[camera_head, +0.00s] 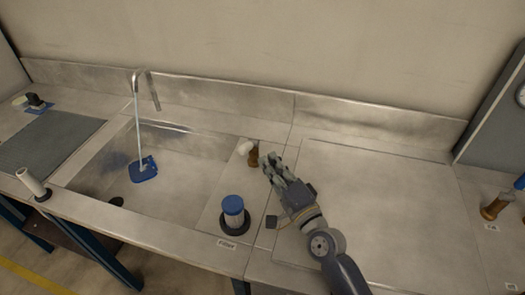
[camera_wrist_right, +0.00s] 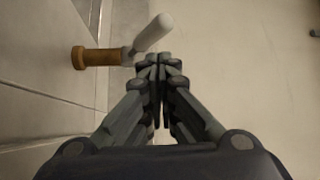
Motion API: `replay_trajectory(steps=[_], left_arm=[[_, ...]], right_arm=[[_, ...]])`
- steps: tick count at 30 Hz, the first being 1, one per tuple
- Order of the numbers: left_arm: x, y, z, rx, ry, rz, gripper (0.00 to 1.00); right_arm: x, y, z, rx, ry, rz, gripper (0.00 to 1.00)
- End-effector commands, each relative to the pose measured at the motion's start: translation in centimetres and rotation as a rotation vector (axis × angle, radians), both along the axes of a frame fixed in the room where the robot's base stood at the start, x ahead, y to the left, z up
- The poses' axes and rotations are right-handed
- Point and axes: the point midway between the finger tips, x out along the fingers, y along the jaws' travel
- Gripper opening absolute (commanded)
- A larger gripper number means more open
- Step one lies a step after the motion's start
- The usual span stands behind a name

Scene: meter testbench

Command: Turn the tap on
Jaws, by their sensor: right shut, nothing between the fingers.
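The tap has a curved metal spout (camera_head: 152,88) at the back of the sink (camera_head: 175,170). A brass valve with a white handle (camera_head: 244,146) stands on the counter right of the sink. In the right wrist view, the brass body (camera_wrist_right: 98,56) and white handle (camera_wrist_right: 153,33) show just beyond the fingertips, to the upper left. My right gripper (camera_head: 271,163) is shut and empty, close to the valve on its right side. Whether a fingertip touches the handle I cannot tell. My left gripper is not in view.
A blue and white filter (camera_head: 234,212) stands on a dark ring near the counter's front. Bare counter (camera_head: 385,200) lies to the right. Another brass fitting (camera_head: 493,208) is at the far right.

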Motion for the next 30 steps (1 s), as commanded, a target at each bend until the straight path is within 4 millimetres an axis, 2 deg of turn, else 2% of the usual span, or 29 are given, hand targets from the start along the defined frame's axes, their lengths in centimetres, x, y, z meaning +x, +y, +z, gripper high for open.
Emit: replay_trajectory(steps=[3, 10, 30], left_arm=[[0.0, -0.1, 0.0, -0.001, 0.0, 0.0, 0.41], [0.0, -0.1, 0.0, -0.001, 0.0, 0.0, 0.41], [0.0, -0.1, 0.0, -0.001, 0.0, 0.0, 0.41]], right_arm=[[-2.3, -1.2, -0.3, -0.003, 0.0, -0.001, 0.0], [-4.8, -2.6, -0.4, 0.001, -0.004, -0.003, 0.0], [-5.3, -2.8, -0.3, 0.002, -0.006, -0.004, 0.0]])
